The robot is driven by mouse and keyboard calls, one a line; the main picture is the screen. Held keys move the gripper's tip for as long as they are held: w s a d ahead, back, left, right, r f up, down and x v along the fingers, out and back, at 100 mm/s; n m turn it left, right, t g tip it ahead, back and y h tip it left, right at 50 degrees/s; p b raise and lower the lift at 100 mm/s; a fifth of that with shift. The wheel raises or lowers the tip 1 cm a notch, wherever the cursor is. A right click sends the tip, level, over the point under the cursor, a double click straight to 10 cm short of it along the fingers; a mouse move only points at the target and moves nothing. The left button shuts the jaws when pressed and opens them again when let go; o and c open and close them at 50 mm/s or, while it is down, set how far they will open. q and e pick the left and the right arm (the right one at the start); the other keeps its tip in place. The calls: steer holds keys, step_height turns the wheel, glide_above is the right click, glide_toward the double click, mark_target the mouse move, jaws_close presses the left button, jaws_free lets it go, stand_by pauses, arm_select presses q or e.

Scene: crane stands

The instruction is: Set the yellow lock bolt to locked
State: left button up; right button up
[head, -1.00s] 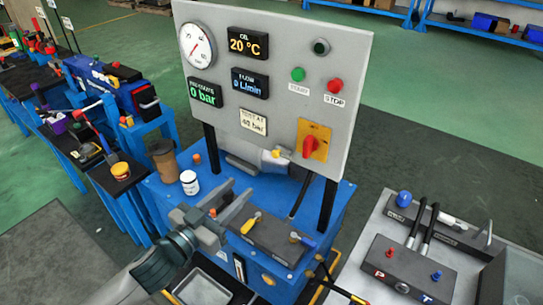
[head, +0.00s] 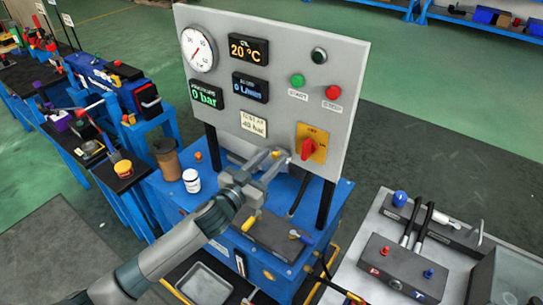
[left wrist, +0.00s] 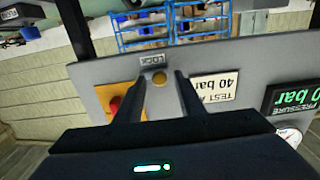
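My left gripper (head: 278,157) reaches up to the panel's lower edge. Its two fingers are spread, one on each side of the knob in the left wrist view (left wrist: 159,75). I cannot tell whether either finger touches it. My right gripper is not in view.
A red rotary switch (head: 308,149) on a yellow plate is just right of the fingers. A "TEST AT 40 bar" plate (head: 253,123) is close on the left. Below are a valve block (head: 270,238) with yellow and blue handles, a white jar (head: 191,181) and a brown cup (head: 166,160).

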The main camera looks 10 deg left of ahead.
mark_target(297, 155)
arm_select(q)
steer(key=shift+w+d, duration=0.2)
steer(key=shift+w, duration=0.15)
jaws_close()
steer(key=shift+s+d+p, duration=0.1)
steer(key=shift+s+d, duration=0.2)
steer(key=shift+d, duration=0.45)
steer(key=shift+s+d+p, duration=0.15)
steer(key=shift+s+d, duration=0.2)
steer(key=shift+d, duration=0.4)
steer(key=shift+s+d+p, duration=0.1)
steer(key=shift+s+d, duration=0.2)
steer(key=shift+d, duration=0.45)
jaws_free()
steer(key=shift+d, duration=0.1)
